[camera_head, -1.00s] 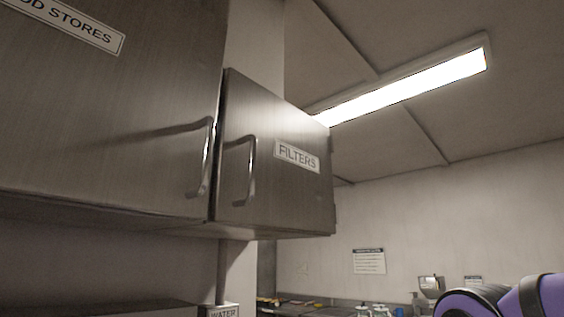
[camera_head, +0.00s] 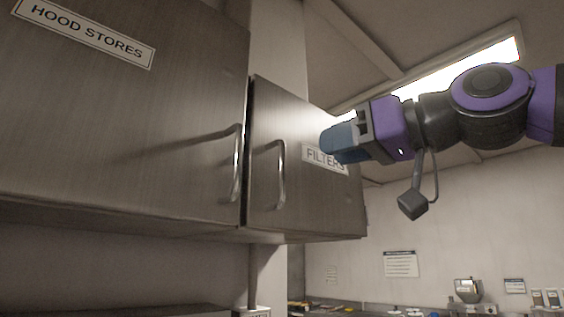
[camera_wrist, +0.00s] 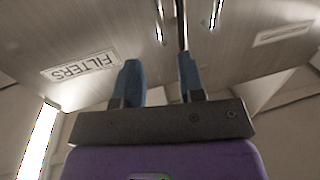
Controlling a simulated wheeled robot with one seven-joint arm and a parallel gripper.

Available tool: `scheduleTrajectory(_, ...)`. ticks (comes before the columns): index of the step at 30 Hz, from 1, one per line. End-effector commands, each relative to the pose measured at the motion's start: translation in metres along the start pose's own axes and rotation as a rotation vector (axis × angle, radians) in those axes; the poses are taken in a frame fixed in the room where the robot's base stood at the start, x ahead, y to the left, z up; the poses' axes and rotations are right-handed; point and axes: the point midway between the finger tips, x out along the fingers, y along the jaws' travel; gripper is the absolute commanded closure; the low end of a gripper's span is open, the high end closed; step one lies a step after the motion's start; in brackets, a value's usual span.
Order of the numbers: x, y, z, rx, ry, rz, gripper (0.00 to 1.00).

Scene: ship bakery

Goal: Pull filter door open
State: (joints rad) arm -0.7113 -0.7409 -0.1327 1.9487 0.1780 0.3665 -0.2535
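The filter door (camera_head: 305,205) is the brushed-metal cabinet door with the "FILTERS" label (camera_head: 318,158), and it looks shut. Its vertical bar handle (camera_head: 281,175) is near its left edge. My gripper (camera_head: 338,143) is in front of the door, right of the handle, and partly covers the label. In the wrist view my gripper (camera_wrist: 160,82) has two blue fingers spread apart with nothing between them. There the label (camera_wrist: 80,66) appears upside down, and the handle (camera_wrist: 158,22) is beyond the fingers, apart from them.
The "HOOD STORES" door (camera_head: 120,120) adjoins on the left, with its own bar handle (camera_head: 237,165) close to the filter door's handle. A ceiling lamp (camera_head: 480,65) is at upper right. A counter with several items lies low in the background. The space right of the cabinet is open.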

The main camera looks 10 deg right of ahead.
Motion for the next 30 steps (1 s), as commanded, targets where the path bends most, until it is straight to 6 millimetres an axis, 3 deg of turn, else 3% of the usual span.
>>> scheduleTrajectory(18,0.091,0.0,0.001,0.0,-0.004,0.0,0.64)
scheduleTrajectory(30,0.107,0.0,0.002,0.0,-0.003,0.001,0.64)
